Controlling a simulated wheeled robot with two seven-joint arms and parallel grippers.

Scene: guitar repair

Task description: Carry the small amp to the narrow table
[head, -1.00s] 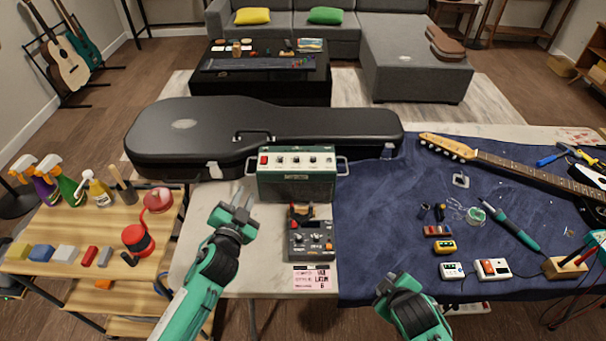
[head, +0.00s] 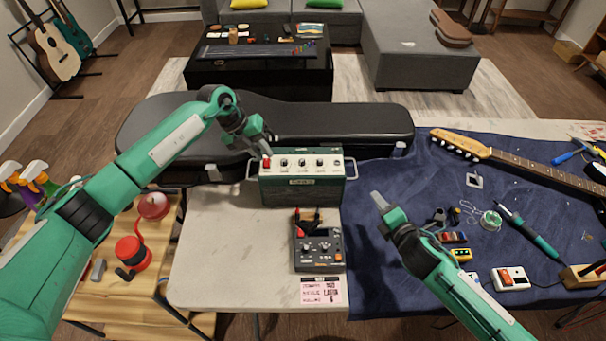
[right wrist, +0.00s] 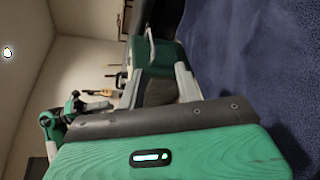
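The small amp (head: 301,187) is a dark green box with a cream knob panel, a red switch and a metal handle at each end. It stands upright on the pale part of the workbench, in front of the black guitar case. My left gripper (head: 265,146) hangs over the amp's left end, near the left handle, with its fingers apart and empty. My right gripper (head: 381,205) is right of the amp and nearer me, above the blue mat. The right wrist view shows its fingers (right wrist: 160,90) apart, with the amp (right wrist: 168,60) beyond. I cannot tell which table is the narrow one.
A guitar case (head: 190,130) lies behind the amp. A dark pedal unit (head: 319,248) and a pink note (head: 321,291) are in front. The wooden table (head: 120,310) at left holds bottles and a red-black tool. An electric guitar (head: 530,163) and small parts lie on the mat.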

